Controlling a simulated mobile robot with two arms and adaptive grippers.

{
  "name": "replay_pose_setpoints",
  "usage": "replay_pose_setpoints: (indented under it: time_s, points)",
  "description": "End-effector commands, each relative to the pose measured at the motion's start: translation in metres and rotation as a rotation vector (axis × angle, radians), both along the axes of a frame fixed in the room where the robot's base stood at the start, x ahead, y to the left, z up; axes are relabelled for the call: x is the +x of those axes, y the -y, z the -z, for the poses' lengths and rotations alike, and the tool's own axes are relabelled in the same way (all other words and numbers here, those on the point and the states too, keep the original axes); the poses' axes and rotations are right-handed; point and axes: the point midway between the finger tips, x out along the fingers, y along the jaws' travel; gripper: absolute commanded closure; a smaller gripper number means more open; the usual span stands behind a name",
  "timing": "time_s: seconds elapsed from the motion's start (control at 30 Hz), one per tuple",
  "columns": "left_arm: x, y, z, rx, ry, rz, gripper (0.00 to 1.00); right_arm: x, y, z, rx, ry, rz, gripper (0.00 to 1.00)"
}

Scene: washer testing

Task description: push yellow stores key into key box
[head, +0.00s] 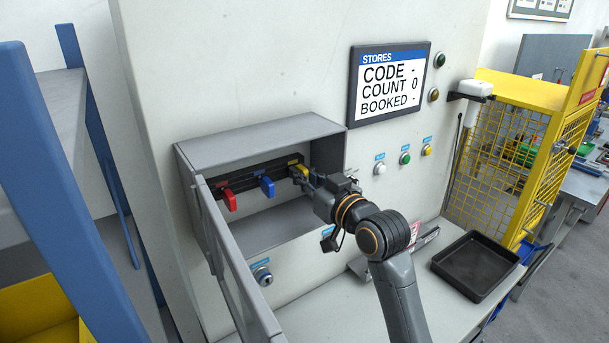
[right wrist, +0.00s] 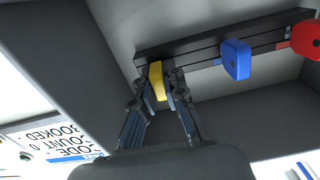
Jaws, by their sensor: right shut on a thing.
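The key box (head: 262,140) is a grey open box on the white panel, its door swung out to the left. A dark key rail (head: 245,186) runs along its back wall. The yellow key (head: 299,173) is at the right end of the rail, at its slot. My right gripper (head: 306,178) reaches into the box from the right and is shut on the yellow key. In the right wrist view the yellow key (right wrist: 156,80) stands between the two fingers (right wrist: 157,92), against the rail. How deep it sits is hard to tell. My left gripper is not in view.
A red key (head: 230,200) and a blue key (head: 267,186) hang on the same rail, left of the yellow one. The open door (head: 235,265) stands out in front. The STORES screen (head: 389,83) reads count 0. A black tray (head: 475,266) lies on the counter.

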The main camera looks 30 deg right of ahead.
Motion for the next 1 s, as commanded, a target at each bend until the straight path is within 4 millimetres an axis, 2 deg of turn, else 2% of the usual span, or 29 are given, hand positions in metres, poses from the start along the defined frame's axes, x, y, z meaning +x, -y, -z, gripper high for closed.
replay_pose_setpoints:
  time_s: [0.13, 0.17, 0.2, 0.3, 0.67, 1.0]
  points:
    - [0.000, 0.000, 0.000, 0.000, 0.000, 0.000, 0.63, 0.000, 0.000, 0.000, 0.000, 0.001, 0.000, 1.00]
    - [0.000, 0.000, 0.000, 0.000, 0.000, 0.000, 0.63, 0.000, 0.000, 0.000, 0.000, 0.001, 0.000, 0.87]
    - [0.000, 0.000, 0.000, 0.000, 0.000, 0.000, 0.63, 0.000, 0.000, 0.000, 0.000, 0.001, 0.000, 0.79]
    - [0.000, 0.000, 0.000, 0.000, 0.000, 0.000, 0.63, 0.000, 0.000, 0.000, -0.001, 0.001, 0.000, 0.62]
    - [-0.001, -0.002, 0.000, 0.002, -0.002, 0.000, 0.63, -0.006, 0.001, 0.000, -0.001, 0.001, 0.001, 0.62]
    - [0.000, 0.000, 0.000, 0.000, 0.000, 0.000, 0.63, -0.059, 0.009, 0.001, -0.003, 0.000, 0.001, 0.62]
